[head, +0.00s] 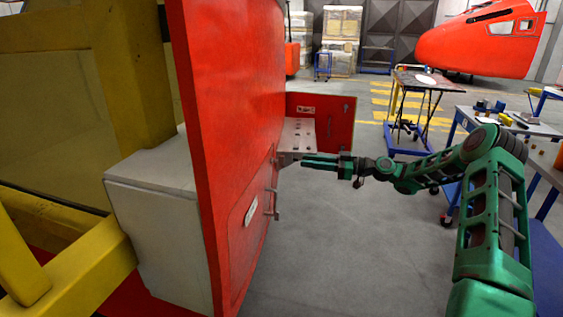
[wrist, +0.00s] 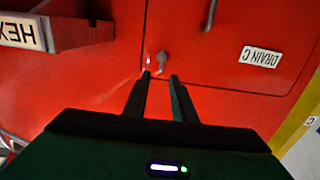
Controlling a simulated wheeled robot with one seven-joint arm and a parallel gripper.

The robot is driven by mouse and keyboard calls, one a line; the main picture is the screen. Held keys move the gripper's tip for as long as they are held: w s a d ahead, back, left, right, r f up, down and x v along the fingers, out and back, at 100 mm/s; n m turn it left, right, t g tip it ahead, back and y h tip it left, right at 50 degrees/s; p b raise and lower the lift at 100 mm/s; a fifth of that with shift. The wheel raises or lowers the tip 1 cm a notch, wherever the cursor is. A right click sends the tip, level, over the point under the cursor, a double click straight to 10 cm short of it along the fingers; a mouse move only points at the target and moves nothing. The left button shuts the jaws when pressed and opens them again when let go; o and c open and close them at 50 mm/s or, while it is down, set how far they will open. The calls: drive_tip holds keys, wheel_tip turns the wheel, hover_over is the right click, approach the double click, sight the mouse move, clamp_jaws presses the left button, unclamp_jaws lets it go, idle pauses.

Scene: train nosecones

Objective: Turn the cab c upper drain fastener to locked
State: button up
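The drain panel (head: 262,205) is a red hatch in the big red cab side. It carries a white label, which reads DRAIN C in the wrist view (wrist: 260,57). A small grey fastener (wrist: 162,60) sits near the panel's edge, its short lever pointing toward my fingers. In the head view a grey fastener (head: 276,162) shows at the panel's upper part. My gripper (wrist: 160,77) is open and empty, its two fingertips just short of the fastener and either side of it. In the head view my gripper (head: 305,160) is level with the upper fastener.
Another grey handle (wrist: 210,14) is on the same panel; a lower handle (head: 273,203) shows in the head view.

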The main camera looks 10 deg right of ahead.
sight(283, 159)
drive_tip(key=x, duration=1)
drive_tip(key=shift+a, duration=0.2)
drive_tip(key=shift+c, duration=0.7)
clamp_jaws()
